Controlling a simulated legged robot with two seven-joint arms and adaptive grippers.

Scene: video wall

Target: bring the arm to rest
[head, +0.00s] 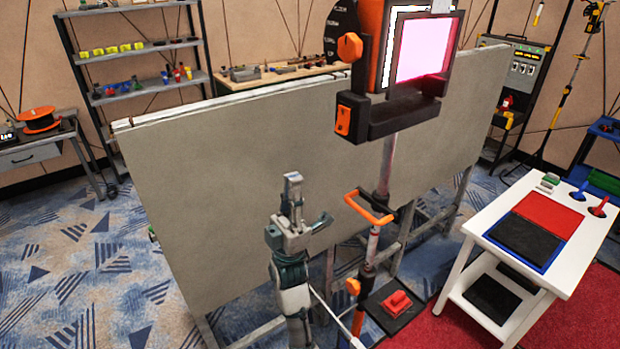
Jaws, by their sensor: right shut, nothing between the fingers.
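My right gripper (292,180) is raised in the lower middle of the head view, with its fingers pointing up. It is shut and empty. It stands in front of the large grey panel (215,200) and to the left of a pole (385,165) with an orange handle. The gripper looks apart from the pole, but its distance to the panel is hard to judge. My right forearm runs down from it to the bottom edge. My left gripper is not in view.
The pole carries a lit pink screen (424,48) in a black and orange frame. A white cart (488,222) with red and black pads stands at the right. A red block (397,303) lies on a dark base low down. Shelves (135,50) stand behind the panel.

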